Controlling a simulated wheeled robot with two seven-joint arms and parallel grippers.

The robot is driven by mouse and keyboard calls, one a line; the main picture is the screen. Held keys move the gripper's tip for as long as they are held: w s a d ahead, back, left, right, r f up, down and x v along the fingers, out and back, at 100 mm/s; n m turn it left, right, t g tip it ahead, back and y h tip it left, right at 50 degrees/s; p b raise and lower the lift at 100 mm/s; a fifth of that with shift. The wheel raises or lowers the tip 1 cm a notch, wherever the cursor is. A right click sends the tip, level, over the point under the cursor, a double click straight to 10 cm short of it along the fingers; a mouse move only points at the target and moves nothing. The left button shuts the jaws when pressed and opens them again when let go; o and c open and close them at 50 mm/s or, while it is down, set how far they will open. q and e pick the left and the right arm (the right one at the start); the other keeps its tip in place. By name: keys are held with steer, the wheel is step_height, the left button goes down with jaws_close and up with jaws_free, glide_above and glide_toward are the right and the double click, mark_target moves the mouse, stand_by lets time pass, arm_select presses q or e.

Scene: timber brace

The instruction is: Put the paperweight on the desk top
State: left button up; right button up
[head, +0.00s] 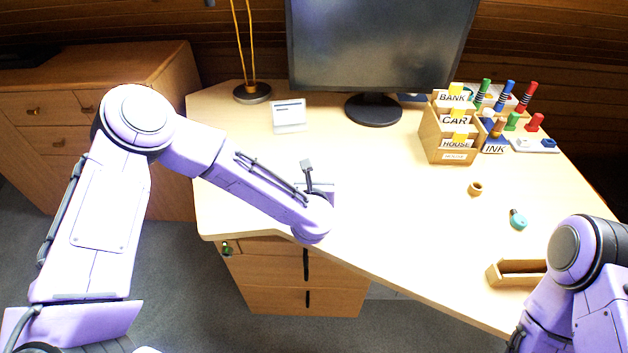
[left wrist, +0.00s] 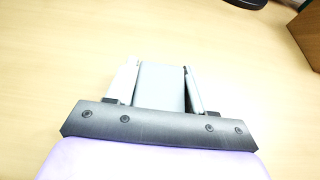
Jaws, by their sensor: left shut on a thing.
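My left gripper (head: 321,190) is over the front left part of the desk top (head: 370,180), partly hidden by its own wrist in the head view. In the left wrist view its two fingers (left wrist: 163,82) are shut on a smooth grey block, which I take for the paperweight (left wrist: 160,88). The pale wood of the desk top lies behind the block. I cannot tell whether the block touches the desk. My right arm shows at the lower right of the head view, with its gripper out of sight.
A monitor (head: 382,45), a lamp base (head: 252,93) and a small white card stand (head: 289,116) are at the back. A labelled wooden box (head: 448,140) and stamps stand right. A wooden ring (head: 475,188), teal item (head: 518,219) and wooden tray (head: 493,275) lie nearer. The desk's middle is clear.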

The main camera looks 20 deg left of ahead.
arm_select(q)
steer(key=shift+f, duration=0.15)
steer(key=shift+f, duration=0.15)
steer(key=o, duration=1.2)
steer(key=shift+o, duration=0.2)
steer(key=shift+r, duration=0.4)
steer(key=v, duration=0.3)
steer(key=b+v, duration=0.1)
steer(key=v, duration=0.6)
steer(key=shift+s+d+f, duration=0.15)
steer(key=shift+s+d, duration=0.1)
steer(key=shift+s, duration=0.2)
steer(key=shift+s+d+r, duration=0.1)
steer(key=shift+s+r, duration=0.15)
steer(key=shift+s, duration=0.25)
